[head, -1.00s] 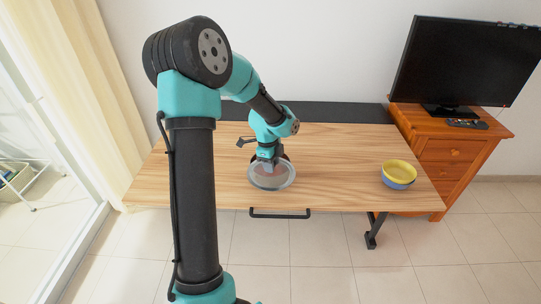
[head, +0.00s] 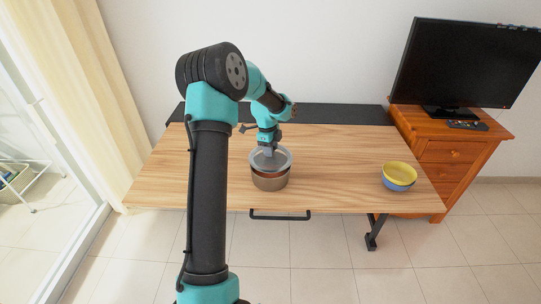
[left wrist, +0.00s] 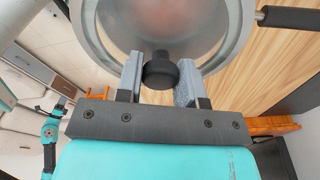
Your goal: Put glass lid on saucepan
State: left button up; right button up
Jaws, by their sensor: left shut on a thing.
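The glass lid (head: 270,160), a clear disc with a grey rim, is above the saucepan (head: 270,182) in the head view. It sits toward the back of the pan, and part of the pan's inside shows below its front edge. I cannot tell the exact gap. My left gripper (head: 267,150) is over the lid. In the left wrist view the fingers (left wrist: 158,80) are shut on the lid's black knob (left wrist: 160,70), and the lid (left wrist: 238,45) fills the top. A dark pan handle (left wrist: 288,17) sticks out at top right. My right gripper is not seen.
A yellow bowl in a blue bowl (head: 398,175) stands at the right of the wooden table (head: 335,165). A wooden cabinet (head: 450,150) with a television is farther right. The table between pan and bowls is clear.

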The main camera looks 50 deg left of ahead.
pick_arm(q)
jog(key=shift+w+a+f, duration=0.1)
jog(key=shift+a+f, duration=0.1)
jog(key=shift+f, duration=1.55)
jog(key=shift+f, duration=0.1)
jog(key=o, duration=1.1)
jog(key=r, duration=0.4)
jog(key=a+r, duration=0.1)
jog(key=r, duration=0.7)
jog(key=shift+s+a, duration=0.15)
jog(key=shift+s, duration=0.15)
